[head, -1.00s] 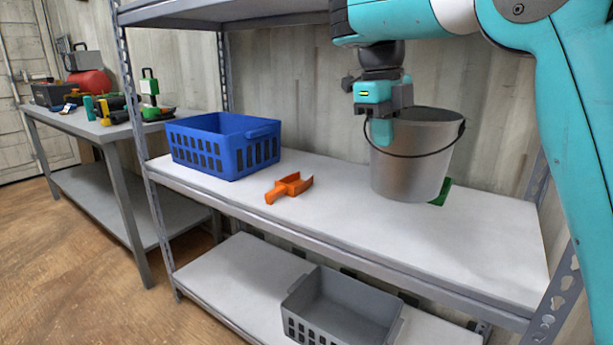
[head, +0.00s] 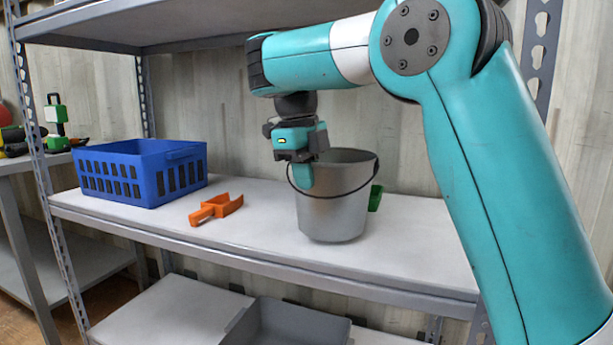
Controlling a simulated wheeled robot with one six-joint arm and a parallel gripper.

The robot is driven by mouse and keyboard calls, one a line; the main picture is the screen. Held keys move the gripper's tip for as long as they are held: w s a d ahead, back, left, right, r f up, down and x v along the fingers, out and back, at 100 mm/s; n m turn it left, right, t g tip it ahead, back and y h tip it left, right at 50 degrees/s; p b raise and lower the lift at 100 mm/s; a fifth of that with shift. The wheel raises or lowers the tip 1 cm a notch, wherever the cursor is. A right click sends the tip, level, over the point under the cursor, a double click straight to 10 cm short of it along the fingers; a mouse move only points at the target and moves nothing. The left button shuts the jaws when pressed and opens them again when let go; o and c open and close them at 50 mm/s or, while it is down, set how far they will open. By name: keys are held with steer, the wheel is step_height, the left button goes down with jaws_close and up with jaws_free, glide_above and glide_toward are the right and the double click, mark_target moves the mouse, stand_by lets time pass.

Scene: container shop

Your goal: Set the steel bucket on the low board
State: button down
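The steel bucket (head: 335,215) is a grey, upright pail with a dark wire handle, at or just above the middle board (head: 420,235) of the rack; I cannot tell whether its base touches. My gripper (head: 302,172) is at the bucket's left rim, pointing down. One teal finger lies against the outside of the wall; the other is hidden, apparently inside, so the gripper looks shut on the rim. The low board (head: 160,312) is the pale shelf below, partly seen at the bottom of the view.
A grey crate (head: 300,322) takes up the low board's middle; its left part is bare. An upper shelf (head: 190,22) hangs overhead.

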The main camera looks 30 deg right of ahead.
steer(key=shift+f+b, duration=0.3)
steer(key=shift+f, duration=0.45)
steer(key=shift+f, duration=0.15)
steer(key=c, duration=1.3)
jaws_free()
steer(key=shift+c, duration=0.2)
step_height(320, 180, up, 8)
steer(key=a+p, duration=0.1)
steer(key=p, duration=0.6)
steer(key=shift+w+f+p, duration=0.15)
steer(key=shift+w+p, duration=0.05)
steer(key=shift+p, duration=0.1)
